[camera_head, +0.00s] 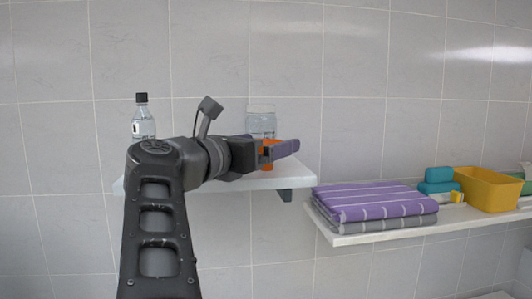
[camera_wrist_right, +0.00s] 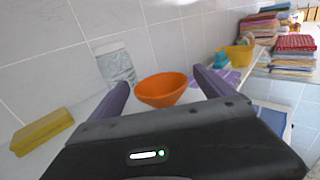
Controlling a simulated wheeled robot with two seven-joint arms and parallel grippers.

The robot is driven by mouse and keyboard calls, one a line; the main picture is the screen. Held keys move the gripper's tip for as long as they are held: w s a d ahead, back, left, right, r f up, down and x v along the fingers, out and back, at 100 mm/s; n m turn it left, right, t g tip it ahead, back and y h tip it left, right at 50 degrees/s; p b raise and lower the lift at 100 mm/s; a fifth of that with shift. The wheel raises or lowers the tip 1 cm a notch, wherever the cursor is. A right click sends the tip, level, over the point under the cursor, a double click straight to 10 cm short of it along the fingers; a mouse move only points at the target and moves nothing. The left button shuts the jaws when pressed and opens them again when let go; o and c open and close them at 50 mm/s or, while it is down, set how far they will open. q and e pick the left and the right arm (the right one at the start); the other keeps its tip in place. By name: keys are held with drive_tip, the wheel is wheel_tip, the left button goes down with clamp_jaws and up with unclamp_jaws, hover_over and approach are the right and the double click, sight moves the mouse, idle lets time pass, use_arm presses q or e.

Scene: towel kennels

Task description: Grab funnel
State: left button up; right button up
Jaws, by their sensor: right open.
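The orange funnel (camera_wrist_right: 162,90) shows in the right wrist view between and just beyond the two purple fingers of my right gripper (camera_wrist_right: 161,82). The fingers are apart, with nothing held between them. In the head view, my right gripper (camera_head: 280,151) is over the small shelf and hides much of the funnel (camera_head: 269,143). Only parts of its orange surface show there. I cannot tell whether the fingers touch the funnel. My left gripper is not in view.
A clear jar (camera_head: 261,118) stands behind the funnel, close to the wall. A bottle with a black cap (camera_head: 144,124) stands at the small shelf's left. A yellow block (camera_wrist_right: 42,131) lies left. Folded towels (camera_head: 372,202) and a yellow bin (camera_head: 487,188) occupy the right shelf (camera_head: 385,234).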

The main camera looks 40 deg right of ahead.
drive_tip(key=c, duration=1.4)
wheel_tip(320, 180, up, 10)
drive_tip(key=p, duration=0.3)
idle(0.5)
